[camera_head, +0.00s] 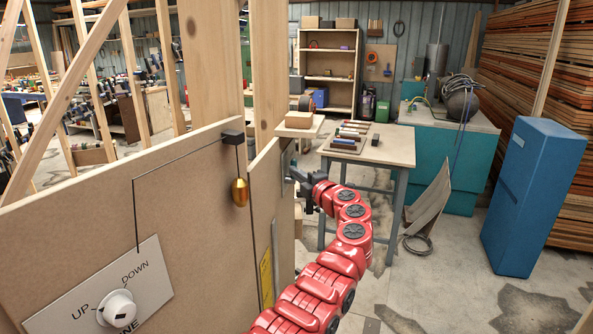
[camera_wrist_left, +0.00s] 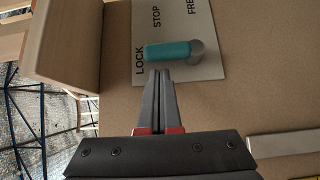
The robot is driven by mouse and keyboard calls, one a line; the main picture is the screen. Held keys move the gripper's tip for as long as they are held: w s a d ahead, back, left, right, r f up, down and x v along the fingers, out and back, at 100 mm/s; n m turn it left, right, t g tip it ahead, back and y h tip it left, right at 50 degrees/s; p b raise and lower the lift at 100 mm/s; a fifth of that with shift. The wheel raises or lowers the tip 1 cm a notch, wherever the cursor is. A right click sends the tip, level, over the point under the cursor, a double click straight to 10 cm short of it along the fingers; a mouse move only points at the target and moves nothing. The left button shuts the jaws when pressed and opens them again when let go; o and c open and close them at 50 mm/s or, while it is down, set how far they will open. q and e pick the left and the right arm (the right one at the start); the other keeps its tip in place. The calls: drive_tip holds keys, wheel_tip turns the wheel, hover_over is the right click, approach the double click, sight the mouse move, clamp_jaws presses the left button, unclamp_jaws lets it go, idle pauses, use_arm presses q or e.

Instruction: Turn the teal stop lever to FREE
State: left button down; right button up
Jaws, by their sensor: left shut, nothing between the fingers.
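The teal stop lever (camera_wrist_left: 168,52) shows in the left wrist view, on a pale plate (camera_wrist_left: 205,25) marked LOCK, STOP and FREE. It turns on a grey round hub (camera_wrist_left: 197,50), and its free end points at LOCK. My left gripper (camera_wrist_left: 161,72) is shut and empty. Its fingertips are just beside the lever's long side in that picture; I cannot tell whether they touch. My right gripper is not in view.
A tan board (camera_head: 110,190) carries a white UP/DOWN knob (camera_head: 117,307) and a brass weight (camera_head: 240,192) on a cord. A workbench (camera_head: 385,147) stands beyond my arm. A blue cabinet (camera_head: 533,195) is at right.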

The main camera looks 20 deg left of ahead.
use_arm(q)
drive_tip(key=shift+w+a, duration=0.1)
drive_tip(key=shift+w, duration=0.3)
